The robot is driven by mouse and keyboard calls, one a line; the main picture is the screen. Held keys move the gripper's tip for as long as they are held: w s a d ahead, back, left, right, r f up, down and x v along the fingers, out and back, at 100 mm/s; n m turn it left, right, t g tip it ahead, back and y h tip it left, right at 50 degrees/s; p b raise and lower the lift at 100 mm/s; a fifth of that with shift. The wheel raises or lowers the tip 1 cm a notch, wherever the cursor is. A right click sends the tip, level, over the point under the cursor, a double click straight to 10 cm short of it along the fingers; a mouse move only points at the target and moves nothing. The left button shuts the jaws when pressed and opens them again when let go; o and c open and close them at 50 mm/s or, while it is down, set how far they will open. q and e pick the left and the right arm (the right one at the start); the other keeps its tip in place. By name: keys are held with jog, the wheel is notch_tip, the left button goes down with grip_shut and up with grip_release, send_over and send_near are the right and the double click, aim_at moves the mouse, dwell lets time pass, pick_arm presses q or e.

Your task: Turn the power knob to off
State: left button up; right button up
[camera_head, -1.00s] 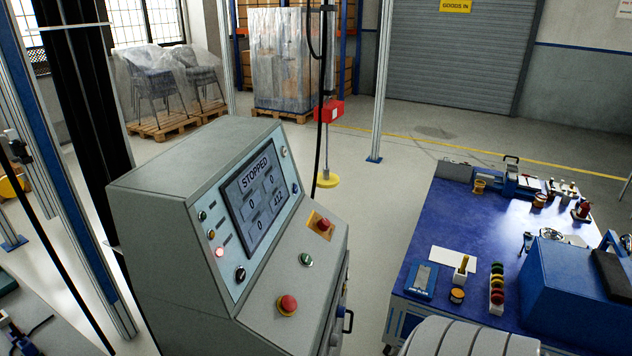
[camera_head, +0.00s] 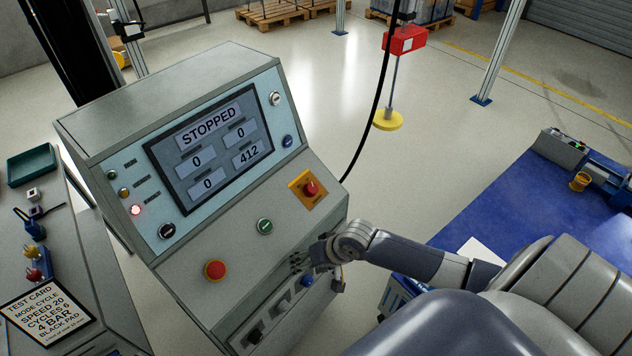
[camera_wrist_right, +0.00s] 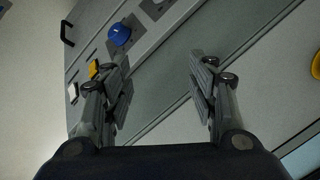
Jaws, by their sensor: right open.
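The grey control console (camera_head: 175,85) stands in the middle of the head view. A red rotary knob on a yellow plate (camera_head: 310,188) is at the right of its sloping panel; it looks like the power knob, but I cannot read its label. My right gripper (camera_head: 318,258) is below it, at the console's right front edge, apart from the knob. In the right wrist view this gripper (camera_wrist_right: 157,62) is open and empty, facing the console front with a blue knob (camera_wrist_right: 120,33). My left gripper is not in view.
The panel also has a red mushroom button (camera_head: 215,269), a green button (camera_head: 265,226) and a black knob (camera_head: 167,230). The screen (camera_head: 209,150) reads STOPPED. A blue workbench (camera_head: 540,205) is at the right. A test card (camera_head: 46,313) lies at the lower left.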

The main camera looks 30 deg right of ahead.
jog(key=w+d+r+m, duration=0.5)
jog(key=w+d+r, duration=0.25)
jog(key=r, duration=0.25)
jog(key=m+t+p, duration=0.1)
jog(key=m+t, duration=0.1)
jog(key=m, duration=0.3)
send_near(313, 189)
jog(key=p+x, duration=0.1)
jog(key=x, duration=0.6)
jog(key=shift+w, duration=0.15)
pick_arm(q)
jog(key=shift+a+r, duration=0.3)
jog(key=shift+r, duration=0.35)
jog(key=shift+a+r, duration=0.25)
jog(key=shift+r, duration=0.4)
pick_arm(e)
jog(key=shift+x, duration=0.9)
jog(key=shift+c, duration=0.3)
jog(key=c, duration=1)
